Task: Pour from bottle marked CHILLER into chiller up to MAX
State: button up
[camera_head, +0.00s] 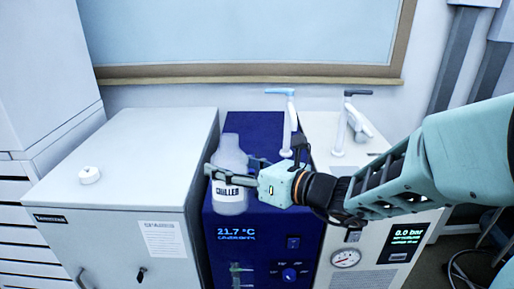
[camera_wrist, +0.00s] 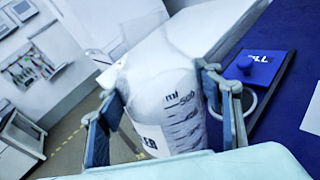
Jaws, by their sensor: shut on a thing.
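The white translucent bottle (camera_head: 230,150) has a label reading CHILLER. My gripper (camera_head: 236,176) is shut around its sides and holds it over the left part of the blue chiller (camera_head: 263,232). In the head view the bottle looks about upright. The wrist view shows the bottle (camera_wrist: 165,85) between both fingers, with a ml scale up to 500. Its liquid level cannot be made out. The chiller's front reads 21.7 °C. On its top, the wrist view shows a blue plate (camera_wrist: 262,72) with lettering and a round blue knob (camera_wrist: 244,64). I cannot make out a MAX mark.
A blue-handled tap (camera_head: 288,120) and a dark-handled one (camera_head: 350,125) stand behind my gripper. A white unit (camera_head: 400,225) reading 0.0 bar adjoins the chiller on the right. A grey-white cabinet (camera_head: 130,150) on the left carries a small white cap (camera_head: 89,174).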

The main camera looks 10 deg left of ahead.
jog(key=shift+w+r+m+p, duration=0.3)
jog(key=shift+m+p, duration=0.1)
jog(key=shift+p, duration=1.15)
jog(key=shift+s+f, duration=0.1)
jog(key=shift+g+h+p, duration=0.3)
jog(key=shift+g+p, duration=0.1)
jog(key=shift+p, duration=0.55)
jog(key=shift+w+m+p, duration=0.25)
jog(key=shift+m+p, duration=0.15)
jog(key=shift+p, duration=0.25)
jog(key=shift+p, duration=0.6)
jog(key=shift+s+f+m+g+h+p, duration=0.15)
jog(key=shift+m+g+h+p, duration=0.2)
jog(key=shift+p, duration=0.55)
jog(key=shift+s+m+g+p, duration=0.1)
jog(key=shift+m+g+p, duration=0.2)
jog(key=shift+p, duration=1)
jog(key=shift+f, duration=0.15)
jog(key=shift+s+m+h+p, duration=0.1)
jog(key=shift+m+h+p, duration=0.15)
jog(key=shift+p, duration=0.7)
